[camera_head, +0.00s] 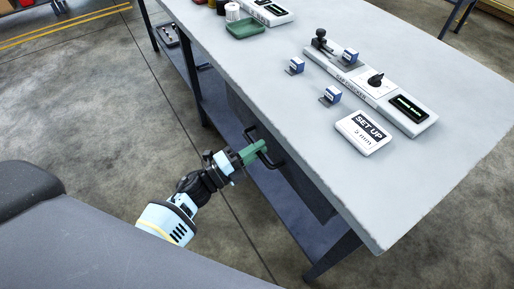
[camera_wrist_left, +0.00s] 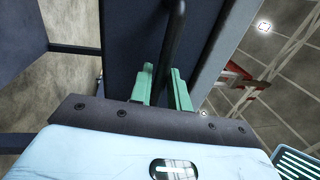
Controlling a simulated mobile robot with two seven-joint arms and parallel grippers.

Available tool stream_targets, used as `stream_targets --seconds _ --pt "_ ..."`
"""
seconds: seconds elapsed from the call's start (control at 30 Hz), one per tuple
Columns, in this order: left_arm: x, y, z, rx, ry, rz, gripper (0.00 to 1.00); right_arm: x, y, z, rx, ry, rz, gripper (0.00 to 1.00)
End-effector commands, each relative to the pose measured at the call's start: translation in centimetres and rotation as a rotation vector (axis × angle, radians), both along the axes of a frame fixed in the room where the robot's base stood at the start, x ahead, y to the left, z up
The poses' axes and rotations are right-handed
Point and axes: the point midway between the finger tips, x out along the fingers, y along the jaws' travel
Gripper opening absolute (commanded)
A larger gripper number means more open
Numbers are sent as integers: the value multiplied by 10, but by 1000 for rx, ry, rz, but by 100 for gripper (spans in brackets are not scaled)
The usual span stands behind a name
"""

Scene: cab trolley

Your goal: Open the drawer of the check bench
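The check bench (camera_head: 285,105) has a pale grey top and dark legs. Its dark drawer (camera_head: 308,190) sits under the near edge, its front about flush with the bench side, and looks closed. The black bar handle (camera_head: 272,161) sticks out from the drawer front. My left gripper (camera_head: 255,151) is at the handle, its green fingers reaching it. In the left wrist view the handle (camera_wrist_left: 170,45) runs between the two fingers (camera_wrist_left: 163,85), with a small gap showing beside it, so the gripper looks open around it. My right gripper is not in view.
On the bench top are a gap checker (camera_head: 375,85), several small blue-and-white blocks (camera_head: 331,95), a set-up card (camera_head: 363,132) and a green tray (camera_head: 245,28). A lower shelf (camera_head: 283,205) runs beneath the drawer. The floor left of the bench is clear.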

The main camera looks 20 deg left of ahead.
Motion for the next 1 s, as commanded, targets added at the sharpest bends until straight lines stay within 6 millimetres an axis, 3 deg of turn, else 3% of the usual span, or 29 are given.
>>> stream_targets --seconds 0.3,0.47,0.83,1.0 --pt "3 -2 0 0 1 0 18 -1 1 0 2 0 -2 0" --pt "3 -2 0 0 1 0 0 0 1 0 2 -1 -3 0" --pt "0 0 0 1 1 0 0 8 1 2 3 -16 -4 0" --pt "-16 12 0 3 3 0 0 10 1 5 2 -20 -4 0"
